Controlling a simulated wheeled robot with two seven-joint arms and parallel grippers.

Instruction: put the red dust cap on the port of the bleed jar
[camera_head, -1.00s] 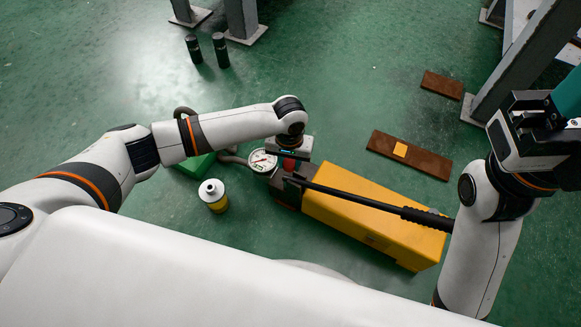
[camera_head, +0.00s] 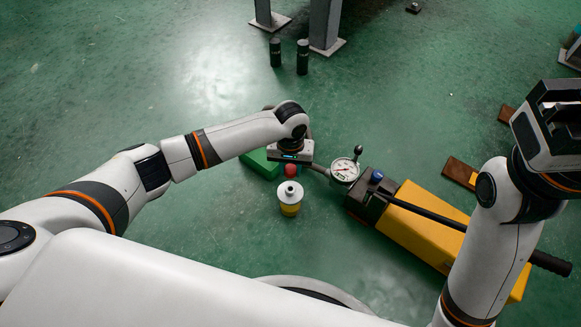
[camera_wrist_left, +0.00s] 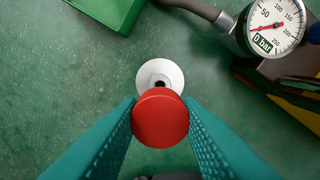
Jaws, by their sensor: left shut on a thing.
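The bleed jar (camera_head: 290,207) stands upright on the green floor, with a yellow lower part and a white top. The wrist view shows its white top from above, with a dark port hole (camera_wrist_left: 160,83) in the middle. My left gripper (camera_wrist_left: 160,108) is shut on the red dust cap (camera_wrist_left: 161,125), held between its two teal fingers. The cap hangs over the near edge of the white top and is apart from the port. In the head view the cap (camera_head: 291,170) shows just behind the jar. My right gripper (camera_head: 552,115) is at the right edge; its fingers cannot be made out.
A yellow pump (camera_head: 425,225) with a long black handle lies right of the jar. A green box (camera_head: 260,163) is behind the jar. Two dark cylinders (camera_head: 302,57) stand farther back. Floor left of the jar is clear.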

